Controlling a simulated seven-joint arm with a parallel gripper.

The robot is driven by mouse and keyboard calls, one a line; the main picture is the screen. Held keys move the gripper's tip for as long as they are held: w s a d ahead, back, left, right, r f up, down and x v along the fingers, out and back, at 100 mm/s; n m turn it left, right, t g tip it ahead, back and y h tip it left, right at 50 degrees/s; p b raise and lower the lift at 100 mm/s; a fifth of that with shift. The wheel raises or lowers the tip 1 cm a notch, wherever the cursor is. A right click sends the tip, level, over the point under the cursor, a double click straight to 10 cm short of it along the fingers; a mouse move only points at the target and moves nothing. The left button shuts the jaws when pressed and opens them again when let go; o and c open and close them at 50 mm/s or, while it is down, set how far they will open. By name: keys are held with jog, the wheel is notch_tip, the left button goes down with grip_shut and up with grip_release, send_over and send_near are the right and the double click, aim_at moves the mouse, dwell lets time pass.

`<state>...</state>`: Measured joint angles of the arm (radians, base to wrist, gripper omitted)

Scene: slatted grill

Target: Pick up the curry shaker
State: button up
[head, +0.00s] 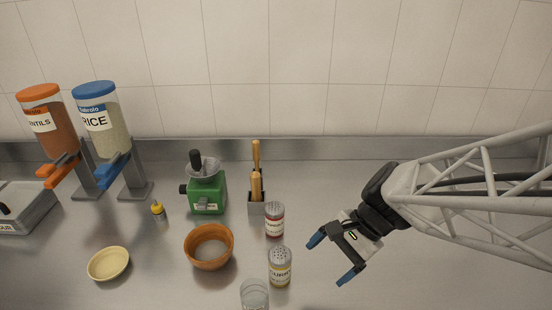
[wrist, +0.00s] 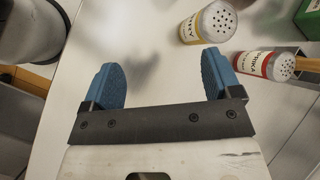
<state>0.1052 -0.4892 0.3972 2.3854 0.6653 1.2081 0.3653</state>
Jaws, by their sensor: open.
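The curry shaker (head: 280,268) stands upright on the counter, with a yellow-labelled body and a grey perforated lid. In the wrist view the curry shaker (wrist: 208,23) is just beyond the right fingertip. My gripper (head: 333,257) is open and empty, to the right of the shaker and apart from it. Both blue fingers of my gripper (wrist: 162,78) show in the wrist view, spread wide with only bare counter between them.
A red-labelled shaker (head: 274,220) stands just behind the curry shaker. A glass (head: 254,295) and an orange bowl (head: 209,262) are close on its left. A utensil holder (head: 256,207) and green grinder (head: 207,194) stand behind. The counter (head: 440,270) at right is clear.

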aim_at(280, 260)
jog(key=w+a+f+m+y, duration=0.2)
jog(key=w+f+m+y, duration=0.2)
jog(key=w+m+y, duration=0.1)
jog(key=shift+w+a+m+t+y, duration=0.2)
jog(key=shift+a+m+t+y, duration=0.3)
jog(key=shift+m, duration=0.7)
jog(key=shift+d+f, duration=0.1)
jog(key=shift+x, duration=1.2)
jog(key=shift+f, duration=0.1)
jog(key=shift+x, duration=2.6)
jog(key=c, duration=1.1)
